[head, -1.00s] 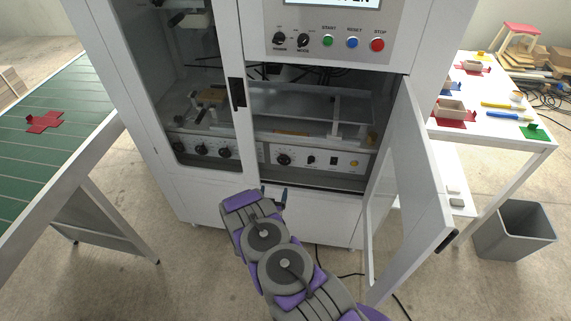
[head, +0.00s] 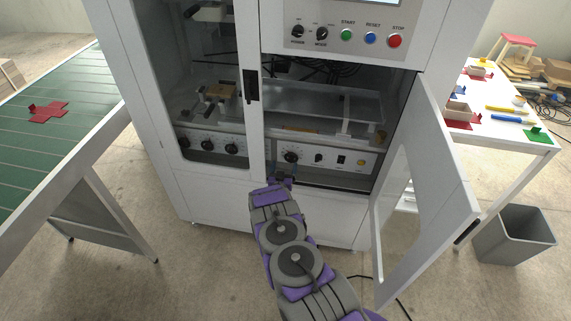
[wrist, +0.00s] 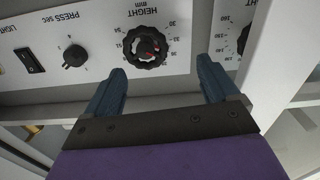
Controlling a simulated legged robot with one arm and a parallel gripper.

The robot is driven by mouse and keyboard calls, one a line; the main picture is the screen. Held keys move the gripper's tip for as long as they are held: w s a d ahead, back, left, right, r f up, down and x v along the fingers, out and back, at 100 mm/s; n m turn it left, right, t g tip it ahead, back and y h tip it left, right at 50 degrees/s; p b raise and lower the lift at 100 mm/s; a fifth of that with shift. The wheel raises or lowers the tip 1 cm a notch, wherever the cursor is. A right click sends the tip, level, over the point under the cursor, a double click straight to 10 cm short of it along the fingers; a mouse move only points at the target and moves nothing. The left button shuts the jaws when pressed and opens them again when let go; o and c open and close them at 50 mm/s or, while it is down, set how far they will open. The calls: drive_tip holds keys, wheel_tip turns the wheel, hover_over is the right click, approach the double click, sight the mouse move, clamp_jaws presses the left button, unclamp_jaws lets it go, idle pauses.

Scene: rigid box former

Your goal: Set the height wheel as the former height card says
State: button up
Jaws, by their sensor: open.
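The height wheel (wrist: 145,47) is a black lobed knob with a red mark, on a white panel labelled HEIGHT mm. The panel is upside down in the wrist view, ringed by small numbers; I cannot tell the exact setting. The wheel also shows in the head view (head: 291,156), inside the open right bay. My gripper (wrist: 160,66) is open, its two blue fingers pointing at the panel, roughly either side of the wheel and short of it. Nothing is between the fingers. In the head view my gripper (head: 281,178) is at the bay's lower edge. I cannot make out a height card.
A PRESS sec knob (wrist: 75,52) and LIGHT switch (wrist: 29,58) share the panel. The open door (head: 425,185) stands right of my arm. A conveyor (head: 55,125) is left; a bin (head: 513,235) is right.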

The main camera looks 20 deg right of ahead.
sight(292, 159)
drive_tip(key=w+d, duration=0.1)
drive_tip(key=d, duration=0.3)
drive_tip(key=w+d, duration=0.1)
drive_tip(key=shift+w+d+f+b, duration=0.35)
drive_tip(key=shift+d+f+b, duration=0.05)
drive_tip(key=shift+w+a, duration=0.15)
drive_tip(key=shift+w+a+r, duration=0.1)
drive_tip(key=shift+a+r, duration=0.1)
drive_tip(key=shift+a, duration=0.45)
drive_tip(key=shift+a+r, duration=0.15)
drive_tip(key=shift+a, duration=0.45)
drive_tip(key=shift+d+f, duration=0.2)
drive_tip(key=shift+d, duration=0.9)
drive_tip(key=c, duration=0.4)
drive_tip(key=shift+f, duration=0.1)
drive_tip(key=c, duration=0.3)
drive_tip(key=shift+a, duration=0.55)
drive_tip(key=c, duration=0.4)
drive_tip(key=shift+o, duration=0.2)
drive_tip(key=shift+d, duration=0.1)
